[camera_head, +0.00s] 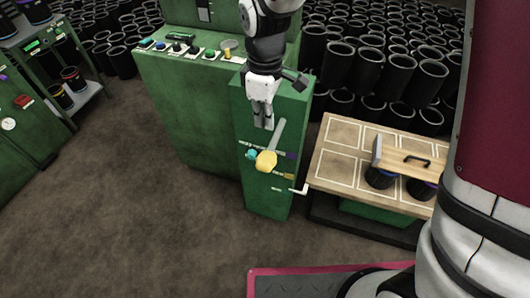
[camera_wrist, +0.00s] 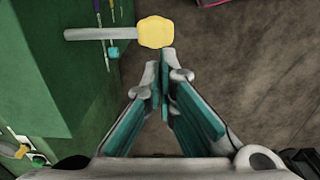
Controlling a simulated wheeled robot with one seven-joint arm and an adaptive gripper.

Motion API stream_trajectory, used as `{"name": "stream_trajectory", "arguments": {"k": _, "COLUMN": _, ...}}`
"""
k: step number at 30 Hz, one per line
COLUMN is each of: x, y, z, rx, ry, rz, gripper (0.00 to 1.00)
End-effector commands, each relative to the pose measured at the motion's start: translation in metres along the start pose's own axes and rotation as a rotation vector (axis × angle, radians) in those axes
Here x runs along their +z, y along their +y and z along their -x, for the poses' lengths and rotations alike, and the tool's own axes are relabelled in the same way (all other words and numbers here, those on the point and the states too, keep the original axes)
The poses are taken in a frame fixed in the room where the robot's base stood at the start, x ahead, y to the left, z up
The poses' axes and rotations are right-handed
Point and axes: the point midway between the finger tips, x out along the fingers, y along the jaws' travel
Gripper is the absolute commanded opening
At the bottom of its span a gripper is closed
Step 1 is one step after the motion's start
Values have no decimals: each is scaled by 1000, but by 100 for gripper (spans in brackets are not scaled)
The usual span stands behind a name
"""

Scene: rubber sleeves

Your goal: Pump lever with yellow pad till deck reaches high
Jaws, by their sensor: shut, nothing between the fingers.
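The lever is a grey bar (camera_head: 278,132) on the green cabinet (camera_head: 261,195), ending in a yellow pad (camera_head: 266,160) that hangs out toward the front. In the wrist view the pad (camera_wrist: 155,32) and bar (camera_wrist: 98,34) lie just beyond my fingertips. My gripper (camera_head: 263,123) is shut and empty, above and behind the pad, with a gap to it. The deck (camera_head: 330,140) is a wooden top with white outlined cells, right of the cabinet. A pale pointer (camera_head: 300,190) sits at its near left corner, close to the cabinet's lower marks.
Purple (camera_head: 291,156) and orange (camera_head: 288,177) marks and a teal piece (camera_head: 251,154) are on the cabinet. A wooden board with a black handle (camera_head: 416,160) stands over dark sleeves on the deck. A green console (camera_head: 185,95) is left; stacked sleeves fill the back.

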Motion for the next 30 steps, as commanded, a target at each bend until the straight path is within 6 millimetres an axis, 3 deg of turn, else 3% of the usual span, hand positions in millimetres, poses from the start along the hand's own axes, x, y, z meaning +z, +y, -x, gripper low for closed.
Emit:
{"name": "stream_trajectory", "arguments": {"k": 5, "x": 1, "y": -1, "z": -18, "rx": -3, "ry": -4, "rz": 0, "gripper": 0}}
{"name": "stream_trajectory", "arguments": {"k": 18, "x": 1, "y": -2, "z": -101, "rx": -4, "ry": -5, "rz": 0, "gripper": 0}}
{"name": "stream_trajectory", "arguments": {"k": 24, "x": 1, "y": -1, "z": -126, "rx": -1, "ry": -2, "rz": 0, "gripper": 0}}
{"name": "stream_trajectory", "arguments": {"k": 30, "x": 0, "y": -1, "z": -137, "rx": 0, "ry": -1, "rz": 0, "gripper": 0}}
